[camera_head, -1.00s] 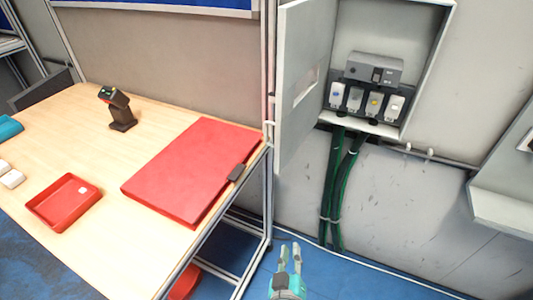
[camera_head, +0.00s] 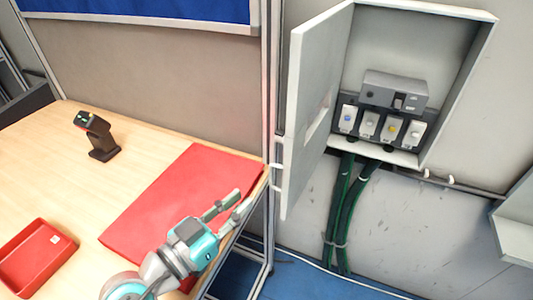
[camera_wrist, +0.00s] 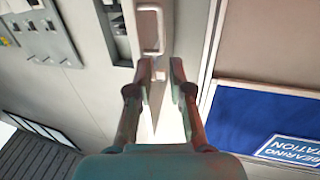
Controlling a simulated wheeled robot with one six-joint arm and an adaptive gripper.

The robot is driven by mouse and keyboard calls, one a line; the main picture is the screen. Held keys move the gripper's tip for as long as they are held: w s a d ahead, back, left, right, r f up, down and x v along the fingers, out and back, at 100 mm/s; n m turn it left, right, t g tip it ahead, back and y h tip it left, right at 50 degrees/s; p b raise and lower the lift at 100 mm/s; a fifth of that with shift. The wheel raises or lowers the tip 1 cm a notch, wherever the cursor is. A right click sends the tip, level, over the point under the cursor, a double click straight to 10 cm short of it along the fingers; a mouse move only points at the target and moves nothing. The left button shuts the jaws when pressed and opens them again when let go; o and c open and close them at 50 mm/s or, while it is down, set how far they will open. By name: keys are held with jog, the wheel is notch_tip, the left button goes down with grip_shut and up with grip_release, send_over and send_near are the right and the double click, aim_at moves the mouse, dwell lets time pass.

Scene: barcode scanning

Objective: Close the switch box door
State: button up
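The switch box (camera_head: 470,60) is a light grey wall cabinet at the upper right of the head view. Its door (camera_head: 312,110) stands wide open, swung to the left, with a slot in it. Inside are a grey unit (camera_head: 395,90) and several switches (camera_head: 368,124). My gripper (camera_head: 242,198) is left of and below the door, above the table's right edge, apart from the door. Its two fingers are open and empty. In the wrist view, a pale handle (camera_wrist: 150,28) lies just beyond the fingertips (camera_wrist: 160,68); which panel bears it is unclear.
A wooden table (camera_head: 60,170) holds a red folder-like slab (camera_head: 190,175), a red tray (camera_head: 35,258) and a scanner (camera_head: 95,135). A metal post (camera_head: 268,90) stands between table and door. Green cables (camera_head: 345,205) hang below the box. A blue sign (camera_wrist: 255,120) shows in the wrist view.

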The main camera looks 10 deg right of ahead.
aim_at(270, 173)
jog(key=x, duration=1.1)
jog(key=shift+r, duration=0.1)
grip_shut()
